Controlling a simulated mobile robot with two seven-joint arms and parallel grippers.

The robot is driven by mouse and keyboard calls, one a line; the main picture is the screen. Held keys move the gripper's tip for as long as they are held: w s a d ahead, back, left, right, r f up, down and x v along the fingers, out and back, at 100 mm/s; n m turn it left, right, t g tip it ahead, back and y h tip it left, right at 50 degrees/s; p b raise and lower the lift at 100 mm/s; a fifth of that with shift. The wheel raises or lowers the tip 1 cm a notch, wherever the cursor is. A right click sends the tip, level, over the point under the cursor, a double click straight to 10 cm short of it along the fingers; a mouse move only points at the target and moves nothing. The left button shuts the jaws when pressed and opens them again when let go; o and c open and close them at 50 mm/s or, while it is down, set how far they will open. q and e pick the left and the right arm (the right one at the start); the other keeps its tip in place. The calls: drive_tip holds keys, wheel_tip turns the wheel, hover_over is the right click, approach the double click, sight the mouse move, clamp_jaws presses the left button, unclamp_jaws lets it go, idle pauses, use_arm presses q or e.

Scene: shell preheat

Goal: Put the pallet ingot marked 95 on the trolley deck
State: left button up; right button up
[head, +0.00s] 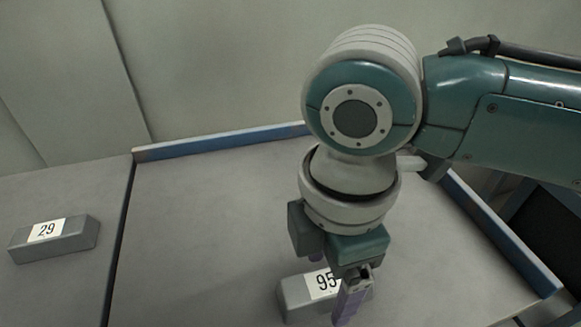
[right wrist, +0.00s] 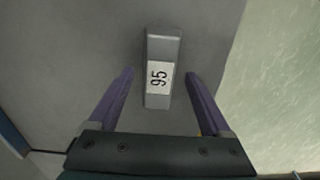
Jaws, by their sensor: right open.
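The grey ingot marked 95 (head: 292,296) lies flat on a grey surface with blue edge strips, low in the head view. Its black number is on a white label, and my right gripper hides part of it. In the right wrist view the ingot (right wrist: 163,48) lies between and beyond the fingertips, its long side roughly in line with the fingers. My right gripper (head: 332,288) is open and empty, pointing down at the ingot; it also shows in the right wrist view (right wrist: 159,75). I cannot tell which surface is the trolley deck. My left gripper is out of view.
Another grey ingot marked 29 (head: 54,238) lies on the left grey panel, across a dark seam. Blue strips edge the surface at the back (head: 220,142) and right (head: 500,236). The surface left of the 95 ingot is clear. A pale wall stands behind.

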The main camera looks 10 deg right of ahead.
sight(326, 281)
wheel_tip(326, 281, up, 10)
drive_tip(key=r+p, duration=0.1)
drive_tip(key=p, duration=0.2)
drive_tip(key=s+a+f+m+t+y, duration=0.2)
drive_tip(key=s+a+m+y, duration=0.2)
drive_tip(key=s+a+m, duration=0.15)
drive_tip(key=s+d+f+m+h, duration=0.1)
drive_tip(key=s+d+m+h, duration=0.1)
drive_tip(key=d+m, duration=0.3)
drive_tip(key=s+d+m+t+h, duration=0.1)
drive_tip(key=s+d+m, duration=0.3)
drive_tip(key=d, duration=0.5)
drive_tip(key=shift+d+f+m+t+h, duration=0.3)
drive_tip(key=shift+d+f+m+h, duration=0.1)
drive_tip(key=shift+m, duration=0.55)
